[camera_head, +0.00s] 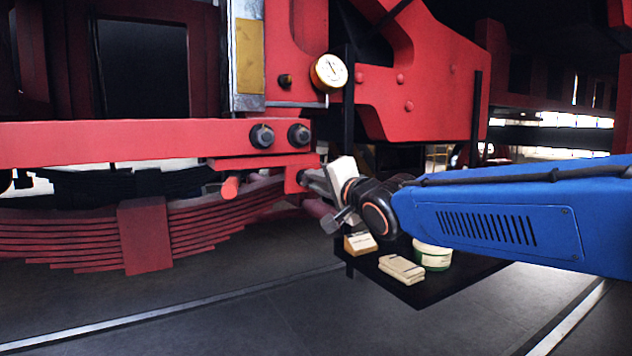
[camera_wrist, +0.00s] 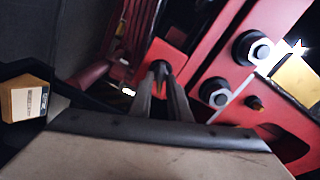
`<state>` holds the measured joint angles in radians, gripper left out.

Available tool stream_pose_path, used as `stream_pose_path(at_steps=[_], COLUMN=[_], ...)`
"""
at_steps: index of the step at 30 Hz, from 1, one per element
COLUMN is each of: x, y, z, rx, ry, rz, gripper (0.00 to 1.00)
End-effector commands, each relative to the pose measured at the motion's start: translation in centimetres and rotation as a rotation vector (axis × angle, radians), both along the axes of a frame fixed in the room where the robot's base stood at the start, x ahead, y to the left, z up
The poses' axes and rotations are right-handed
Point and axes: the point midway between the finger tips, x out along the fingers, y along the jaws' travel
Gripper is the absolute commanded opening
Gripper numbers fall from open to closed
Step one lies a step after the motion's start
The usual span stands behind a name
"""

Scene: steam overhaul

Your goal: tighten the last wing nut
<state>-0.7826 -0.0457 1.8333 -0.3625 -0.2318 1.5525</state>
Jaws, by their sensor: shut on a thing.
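My gripper (camera_head: 308,178) reaches in from the right at the end of my blue arm, against a red block (camera_head: 296,172) under the red beam. In the wrist view my gripper (camera_wrist: 161,80) has its two long grey fingers close together. They are shut on a small dark piece (camera_wrist: 159,68) in front of the red block, which I take as the wing nut. Its wings and thread are too small and dark to make out. In the head view the nut is mostly hidden by the fingertips.
Two large hex bolts (camera_head: 262,136) sit on the red beam (camera_head: 120,143) just above. A gauge (camera_head: 329,72) is higher up. A leaf spring (camera_head: 145,235) hangs at left. Below my arm a black shelf (camera_head: 425,293) holds a small box (camera_head: 360,242), a pale stack (camera_head: 402,268) and a tin (camera_head: 432,257).

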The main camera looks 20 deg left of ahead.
Motion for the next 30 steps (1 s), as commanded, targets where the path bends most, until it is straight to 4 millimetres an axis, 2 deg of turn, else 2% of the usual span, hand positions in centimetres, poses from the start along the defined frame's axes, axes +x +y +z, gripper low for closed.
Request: stream_pose_path(at_steps=[9,30], x=[0.06,0.07], y=[-0.04,-0.02], z=[-0.22,-0.21], rx=[0.14,0.16], ry=[0.167,0.19], rz=[-0.001,-0.001], gripper=[0.0,0.0])
